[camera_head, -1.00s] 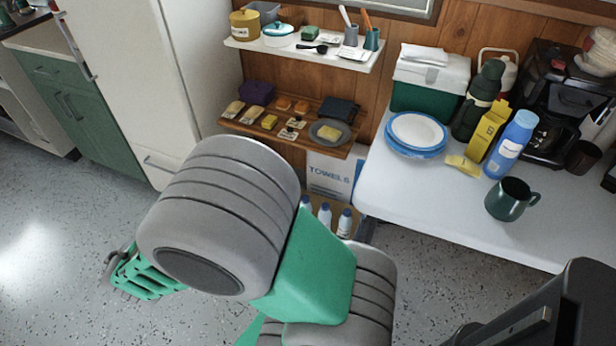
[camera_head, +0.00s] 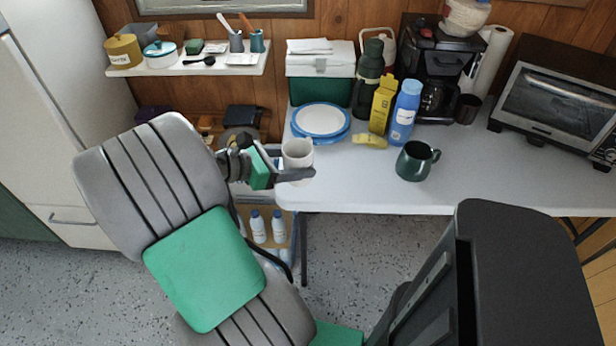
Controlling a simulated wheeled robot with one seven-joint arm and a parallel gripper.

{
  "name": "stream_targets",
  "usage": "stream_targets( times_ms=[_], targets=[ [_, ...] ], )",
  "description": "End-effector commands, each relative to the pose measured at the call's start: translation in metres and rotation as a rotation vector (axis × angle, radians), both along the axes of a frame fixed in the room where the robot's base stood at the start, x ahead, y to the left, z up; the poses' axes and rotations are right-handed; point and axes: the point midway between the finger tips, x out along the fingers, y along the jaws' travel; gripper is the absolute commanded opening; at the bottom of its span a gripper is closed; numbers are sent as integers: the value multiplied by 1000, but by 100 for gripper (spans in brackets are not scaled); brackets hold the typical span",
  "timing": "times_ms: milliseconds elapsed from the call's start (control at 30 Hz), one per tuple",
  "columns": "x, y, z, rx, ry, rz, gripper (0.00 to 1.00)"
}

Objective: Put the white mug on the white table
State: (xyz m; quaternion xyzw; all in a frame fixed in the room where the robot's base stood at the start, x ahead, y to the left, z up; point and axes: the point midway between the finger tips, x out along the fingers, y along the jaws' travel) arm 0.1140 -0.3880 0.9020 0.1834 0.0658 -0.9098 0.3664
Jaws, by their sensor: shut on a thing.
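The white mug (camera_head: 297,150) is upright at the left end of the white table (camera_head: 345,185), in front of the blue-rimmed plates. My gripper (camera_head: 290,172) reaches in from the left and is shut on the mug, with a dark finger across its lower front. The mug's base is partly hidden by the finger, so I cannot tell whether it touches the tabletop or hangs just above it.
A toaster oven (camera_head: 560,110) is at the right. The table's front middle is clear.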

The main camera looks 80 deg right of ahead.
Motion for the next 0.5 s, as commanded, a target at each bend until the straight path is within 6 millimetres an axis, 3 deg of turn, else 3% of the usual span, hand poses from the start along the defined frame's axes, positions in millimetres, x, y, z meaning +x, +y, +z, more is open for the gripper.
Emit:
stream_targets(
  times_ms=[100, 200, 500],
  targets=[
    [-5, -34, -18, -1, -1, -6, 6],
    [-6, -54, -42, 1, 2, -1, 6],
    [-7, -84, -76, -1, 1, 2, 6]
  ],
)
